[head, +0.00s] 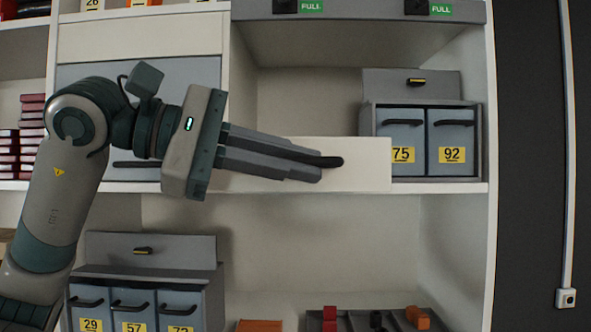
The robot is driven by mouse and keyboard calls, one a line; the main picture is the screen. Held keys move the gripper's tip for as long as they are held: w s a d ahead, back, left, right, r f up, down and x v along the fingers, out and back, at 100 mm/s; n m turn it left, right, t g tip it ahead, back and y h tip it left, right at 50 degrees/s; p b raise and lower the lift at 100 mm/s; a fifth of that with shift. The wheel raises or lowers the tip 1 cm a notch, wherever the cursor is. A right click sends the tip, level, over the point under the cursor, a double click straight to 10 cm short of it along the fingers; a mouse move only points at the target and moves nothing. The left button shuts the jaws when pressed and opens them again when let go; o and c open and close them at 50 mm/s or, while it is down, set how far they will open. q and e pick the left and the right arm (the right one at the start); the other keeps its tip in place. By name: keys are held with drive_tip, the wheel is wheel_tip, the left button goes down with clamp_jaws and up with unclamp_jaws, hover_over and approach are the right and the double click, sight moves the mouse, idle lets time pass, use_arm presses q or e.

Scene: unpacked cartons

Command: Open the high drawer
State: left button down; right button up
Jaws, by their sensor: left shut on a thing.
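My left gripper (318,169) reaches in from the left in the head view. It is shut on the black handle (334,162) of a white drawer, and the handle's right end shows past the fingertips. The white drawer front (366,165) stands upright. Its right end overlaps the grey box behind it. The fingers cover part of the front, and the drawer's inside is hidden. How far it stands out I cannot tell. My right gripper is not in view.
A grey box (425,113) with drawers labelled 75 and 92 sits on the right of the shelf. A grey panel with a black handle (136,164) is behind my arm. A similar grey box (150,251) is lower left. Coloured items lie in lower trays (358,322). A dark wall is right.

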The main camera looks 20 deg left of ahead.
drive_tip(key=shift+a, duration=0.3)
use_arm(q)
drive_tip(key=c, duration=2.1)
unclamp_jaws()
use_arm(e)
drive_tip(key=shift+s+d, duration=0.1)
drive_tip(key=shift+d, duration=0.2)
use_arm(q)
drive_tip(key=shift+a, duration=0.1)
